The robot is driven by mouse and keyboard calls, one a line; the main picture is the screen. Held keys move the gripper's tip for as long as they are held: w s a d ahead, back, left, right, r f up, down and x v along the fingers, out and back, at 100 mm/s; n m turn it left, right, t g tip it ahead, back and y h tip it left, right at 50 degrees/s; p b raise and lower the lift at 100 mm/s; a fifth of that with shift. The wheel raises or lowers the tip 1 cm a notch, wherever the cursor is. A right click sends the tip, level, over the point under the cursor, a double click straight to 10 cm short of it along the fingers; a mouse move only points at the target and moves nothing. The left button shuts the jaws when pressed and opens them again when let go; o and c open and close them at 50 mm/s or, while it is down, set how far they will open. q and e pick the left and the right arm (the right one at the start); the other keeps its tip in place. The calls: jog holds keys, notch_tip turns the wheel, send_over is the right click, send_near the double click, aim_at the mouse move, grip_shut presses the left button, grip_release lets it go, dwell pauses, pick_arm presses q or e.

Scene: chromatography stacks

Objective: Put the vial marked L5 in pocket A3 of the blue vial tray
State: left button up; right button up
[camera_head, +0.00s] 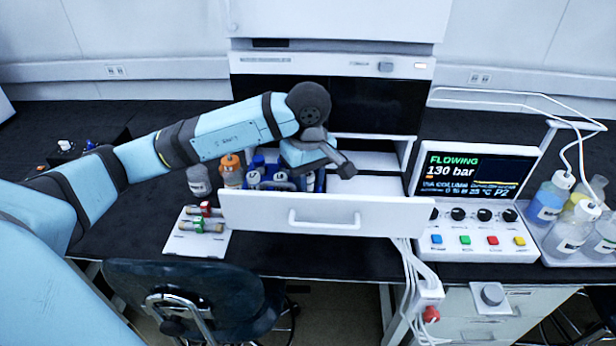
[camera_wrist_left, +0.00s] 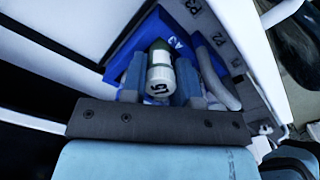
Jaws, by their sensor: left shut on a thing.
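The vial marked L5 (camera_wrist_left: 160,80), with a white cap and a dark greenish body, is between the two fingers of my left gripper (camera_wrist_left: 160,88), which is shut on it. The blue vial tray (camera_wrist_left: 150,30) lies just beyond the vial in the left wrist view. Its A3 label (camera_wrist_left: 175,42) shows beside the vial's far end. I cannot tell whether the vial's base is inside the pocket or above it. In the head view my left gripper is over the open drawer (camera_head: 270,212), its fingertips largely hidden. My right gripper is not in view.
Blue-capped bottles and an orange-capped bottle (camera_head: 231,170) stand left of my gripper. A white rack (camera_head: 190,243) with small vials lies at the front left. The pump screen (camera_head: 475,175) and solvent bottles (camera_head: 550,200) stand right. A grey curved handle (camera_wrist_left: 222,85) is beside my fingers.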

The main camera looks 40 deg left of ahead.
pick_arm(q)
jog(key=shift+f, duration=0.15)
jog(key=o, duration=1.4)
jog(key=shift+d, duration=0.1)
jog(key=shift+c, duration=0.2)
jog(key=shift+r+p, duration=1.4)
jog(key=shift+r, duration=2.1)
